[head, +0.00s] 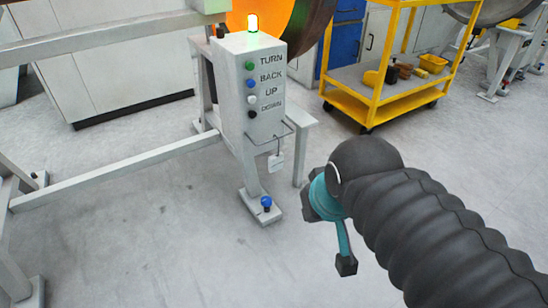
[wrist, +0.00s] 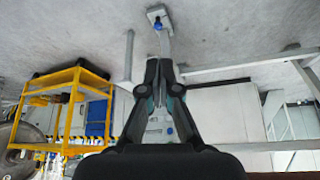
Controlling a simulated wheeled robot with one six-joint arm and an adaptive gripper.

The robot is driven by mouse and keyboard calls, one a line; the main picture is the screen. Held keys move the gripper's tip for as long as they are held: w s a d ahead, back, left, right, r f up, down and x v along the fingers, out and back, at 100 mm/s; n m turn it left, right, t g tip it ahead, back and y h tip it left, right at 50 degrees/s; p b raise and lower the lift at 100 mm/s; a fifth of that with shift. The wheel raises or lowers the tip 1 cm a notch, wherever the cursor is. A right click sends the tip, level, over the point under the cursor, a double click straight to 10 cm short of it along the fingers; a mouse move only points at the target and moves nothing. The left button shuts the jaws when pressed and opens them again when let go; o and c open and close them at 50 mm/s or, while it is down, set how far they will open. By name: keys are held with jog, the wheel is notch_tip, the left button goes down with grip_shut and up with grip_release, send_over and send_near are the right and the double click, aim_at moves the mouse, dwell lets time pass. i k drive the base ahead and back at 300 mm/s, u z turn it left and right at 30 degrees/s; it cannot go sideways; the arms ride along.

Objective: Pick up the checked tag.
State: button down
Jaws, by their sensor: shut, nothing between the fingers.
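A small pale tag (head: 275,163) hangs by a thin cord from a wire bar on the front of the grey control box (head: 235,100). No marking on it can be made out at this size. My gripper (wrist: 162,64) shows in the wrist view with its two dark fingers meeting at the tips, empty. In the head view my arm comes in from the right, and its end is right of and below the tag, clearly apart from it; the fingertips are not clear there. I cannot make out the tag in the wrist view; the fingers cover much of the box area.
The box carries buttons marked TURN, BACK, UP and DOWN and a lit green lamp (head: 252,23). Its post stands on a foot with a blue knob (head: 266,202). A grey rail (head: 115,170) runs left. A yellow cart (head: 378,95) stands behind. The near floor is clear.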

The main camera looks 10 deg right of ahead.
aim_at(275, 162)
jog(key=k, duration=1.2)
jog(key=u, duration=0.75)
jog(key=i, duration=1.5)
jog(key=z, duration=0.3)
